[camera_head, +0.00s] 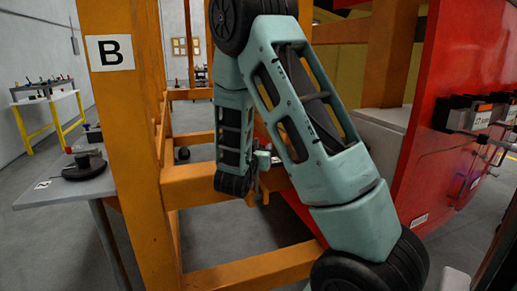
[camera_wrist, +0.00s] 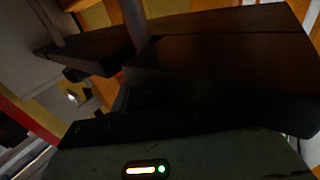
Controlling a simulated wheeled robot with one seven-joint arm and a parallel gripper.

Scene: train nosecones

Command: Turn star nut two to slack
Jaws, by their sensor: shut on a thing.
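My gripper (camera_wrist: 128,68) fills much of the wrist view as dark, blocky fingers close together, in front of its green housing with small lights. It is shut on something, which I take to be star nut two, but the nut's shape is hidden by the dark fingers. No star nut can be picked out there, and which way the nut is turned cannot be told.
A red nosecone panel (camera_head: 425,150) with black-and-grey fittings (camera_head: 468,115) stands close at right. An orange post with a white "B" sign (camera_head: 110,52) stands at left. A grey table (camera_head: 48,195) bears a dark round object. Another table (camera_head: 45,98) stands far left.

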